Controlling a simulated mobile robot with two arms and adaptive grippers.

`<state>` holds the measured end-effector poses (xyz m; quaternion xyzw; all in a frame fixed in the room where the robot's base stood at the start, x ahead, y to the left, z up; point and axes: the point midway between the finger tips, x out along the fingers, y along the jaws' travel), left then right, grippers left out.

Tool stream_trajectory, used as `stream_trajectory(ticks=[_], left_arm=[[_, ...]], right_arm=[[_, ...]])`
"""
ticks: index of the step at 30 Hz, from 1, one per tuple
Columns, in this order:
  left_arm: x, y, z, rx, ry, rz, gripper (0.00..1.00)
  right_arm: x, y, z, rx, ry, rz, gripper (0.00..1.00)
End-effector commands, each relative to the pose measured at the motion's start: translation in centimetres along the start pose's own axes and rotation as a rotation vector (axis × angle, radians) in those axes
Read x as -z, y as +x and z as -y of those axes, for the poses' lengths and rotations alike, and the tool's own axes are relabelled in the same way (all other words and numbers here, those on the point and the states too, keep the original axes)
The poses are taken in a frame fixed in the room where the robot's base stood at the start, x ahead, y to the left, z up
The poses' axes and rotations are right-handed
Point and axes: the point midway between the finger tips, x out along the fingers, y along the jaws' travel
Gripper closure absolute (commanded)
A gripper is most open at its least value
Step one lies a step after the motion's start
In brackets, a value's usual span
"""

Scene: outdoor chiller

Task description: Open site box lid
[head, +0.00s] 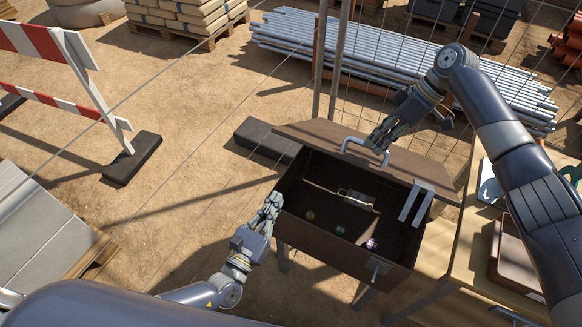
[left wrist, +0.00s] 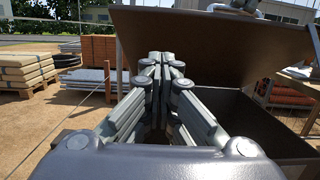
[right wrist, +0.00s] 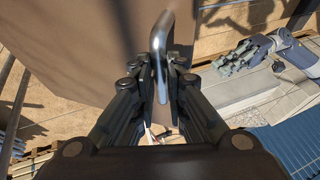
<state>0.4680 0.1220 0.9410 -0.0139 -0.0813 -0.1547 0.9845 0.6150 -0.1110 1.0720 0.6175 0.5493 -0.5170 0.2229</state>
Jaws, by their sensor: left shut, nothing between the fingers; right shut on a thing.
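The site box (head: 300,228) is a dark brown open box with its lid (head: 325,135) raised and tilted back. The lid carries a metal handle (head: 362,147), which also shows in the right wrist view (right wrist: 161,50). My right gripper (head: 380,143) is shut on the handle; the right wrist view shows its fingers (right wrist: 168,80) either side of the bar. My left gripper (head: 273,203) is shut and empty by the box's left wall. The left wrist view shows its fingers (left wrist: 162,65) together, with the lid (left wrist: 200,45) beyond. Inside the box lie several small round items (head: 340,229).
A workbench (head: 462,255) with trays stands close to the box's right. A wire fence and metal pipes (head: 300,35) are behind it. A dark block (head: 262,140) lies at back left, and a striped barrier (head: 60,98) stands far left.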

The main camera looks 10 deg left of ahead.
Motion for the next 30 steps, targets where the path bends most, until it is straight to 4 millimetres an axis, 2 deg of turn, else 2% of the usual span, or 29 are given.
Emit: stream_trajectory(ticks=[5, 17, 24, 30], left_arm=[[-0.3, 2.2, 0.1, 0.004, 0.005, 0.010, 1.00], [-0.5, 10.4, 0.1, 0.002, 0.003, 0.008, 1.00], [-2.6, 12.3, 0.1, 0.003, 0.001, 0.005, 1.00], [-3.0, 12.7, 0.1, 0.003, 0.002, 0.004, 1.00]], right_arm=[[-0.2, 0.0, -0.2, -0.006, 0.003, 0.003, 1.00], [-0.2, 0.0, -0.2, -0.006, 0.003, 0.003, 1.00], [-0.2, 0.0, -0.2, -0.006, 0.004, 0.003, 1.00], [-0.2, 0.0, -0.2, -0.006, 0.004, 0.003, 1.00]])
